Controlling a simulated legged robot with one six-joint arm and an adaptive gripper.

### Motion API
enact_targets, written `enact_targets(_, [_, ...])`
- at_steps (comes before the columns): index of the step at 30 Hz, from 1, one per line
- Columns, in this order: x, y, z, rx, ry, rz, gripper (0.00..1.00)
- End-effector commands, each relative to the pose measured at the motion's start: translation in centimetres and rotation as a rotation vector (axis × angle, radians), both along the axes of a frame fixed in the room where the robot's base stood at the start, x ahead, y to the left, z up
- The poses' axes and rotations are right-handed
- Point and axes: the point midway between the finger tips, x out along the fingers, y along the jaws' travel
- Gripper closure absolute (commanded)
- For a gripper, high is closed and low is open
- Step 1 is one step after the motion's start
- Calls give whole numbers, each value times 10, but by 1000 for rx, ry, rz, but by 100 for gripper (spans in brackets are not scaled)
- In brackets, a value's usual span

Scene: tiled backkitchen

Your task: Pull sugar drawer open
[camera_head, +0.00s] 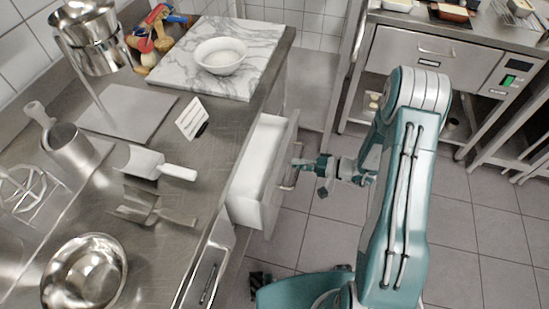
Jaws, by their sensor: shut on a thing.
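A white-lined drawer (259,160) stands pulled out from the front of the steel counter, to the right of the worktop. Its inside is pale; I cannot tell whether anything lies in it. The bar handle (290,179) is on the drawer's right-facing front. My gripper (300,165) is at the drawer front, shut on the handle, with the arm reaching in from the right. The fingertips are small and partly merge with the handle.
On the counter (215,150) lie a white scoop (160,164), a small sign (192,118), a steel bowl (85,272) and a marble slab (240,38) with a white bowl (219,57). Another steel drawer (205,270) is nearer. A steel bench (435,60) stands behind; tiled floor (470,235) is clear right.

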Motion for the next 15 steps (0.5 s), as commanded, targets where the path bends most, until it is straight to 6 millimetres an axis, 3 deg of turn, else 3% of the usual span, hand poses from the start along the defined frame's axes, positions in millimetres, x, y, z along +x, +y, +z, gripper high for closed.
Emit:
enact_targets(1, [-7,-20,-4,-6,9,-9,100])
enact_targets(6, [-26,-71,-4,-7,7,-9,100])
enact_targets(15, [-52,-140,-4,-7,7,-3,100])
